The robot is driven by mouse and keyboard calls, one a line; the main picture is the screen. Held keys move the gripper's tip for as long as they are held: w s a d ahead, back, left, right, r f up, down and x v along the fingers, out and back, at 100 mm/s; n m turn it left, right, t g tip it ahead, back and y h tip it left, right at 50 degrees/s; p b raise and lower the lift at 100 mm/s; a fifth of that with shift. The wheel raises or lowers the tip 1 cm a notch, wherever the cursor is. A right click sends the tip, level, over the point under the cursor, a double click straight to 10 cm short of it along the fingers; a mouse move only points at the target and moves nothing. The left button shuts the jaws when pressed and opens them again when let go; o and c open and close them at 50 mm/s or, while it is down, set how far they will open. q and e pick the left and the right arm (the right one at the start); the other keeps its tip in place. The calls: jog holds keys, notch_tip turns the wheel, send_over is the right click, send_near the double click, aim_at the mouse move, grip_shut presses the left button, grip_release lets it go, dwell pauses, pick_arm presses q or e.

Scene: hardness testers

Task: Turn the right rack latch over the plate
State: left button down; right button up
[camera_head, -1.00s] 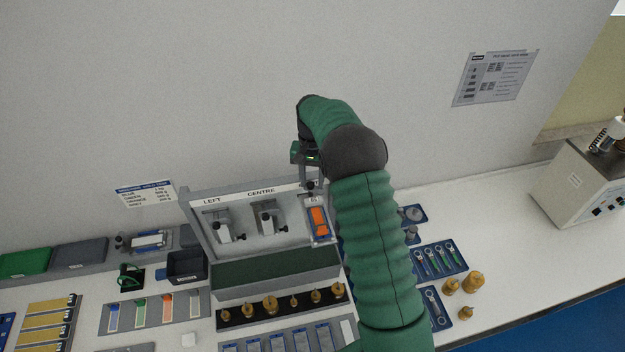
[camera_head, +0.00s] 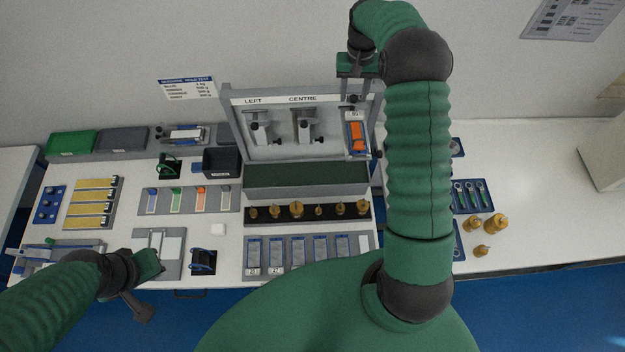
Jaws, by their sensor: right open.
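The rack (camera_head: 228,110) is a grey upright board with places labelled LEFT and CENTRE; the right place's label is covered by my arm. An orange piece on a blue-and-white plate (camera_head: 357,133) sits upright in the right place. A small dark part at the top edge above it may be the latch (camera_head: 353,98); its turn cannot be made out. My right gripper (camera_head: 356,97) points down from above, open, with its fingers around or just in front of that part; contact cannot be told. My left gripper (camera_head: 152,266) is low at the left, over the bench front, its jaws unclear.
Grey metal devices with black knobs hang at the left (camera_head: 258,128) and centre (camera_head: 304,124) places. A green-lined trough (camera_head: 292,180) and a row of brass weights (camera_head: 297,209) lie below the rack. My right arm hides the bench just right of the rack.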

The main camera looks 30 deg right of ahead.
jog(key=n, duration=0.2)
jog(key=shift+r+n+p, duration=0.25)
jog(key=shift+n+p, duration=0.05)
jog(key=shift+p, duration=0.05)
jog(key=shift+n, duration=0.5)
notch_tip(320, 180, up, 4)
jog(key=b, duration=0.2)
jog(key=shift+d+r+b, duration=0.15)
jog(key=shift+r+b, duration=0.1)
jog(key=shift+b, duration=0.1)
notch_tip(320, 180, up, 12)
jog(key=b, duration=0.2)
jog(key=n+t+b, duration=0.1)
jog(key=b, duration=1.2)
send_near(354, 96)
jog(key=a+f, duration=1.2)
jog(key=s+a+f+b, duration=0.5)
jog(key=f+b, duration=0.1)
jog(key=f, duration=0.3)
jog(key=s+a+f+n+t+b, duration=0.1)
jog(key=s+a+f+b, duration=0.4)
jog(key=f, duration=0.5)
jog(key=shift+s+a+f+b, duration=0.2)
jog(key=shift+s+f+b, duration=0.05)
jog(key=shift+f+b, duration=0.1)
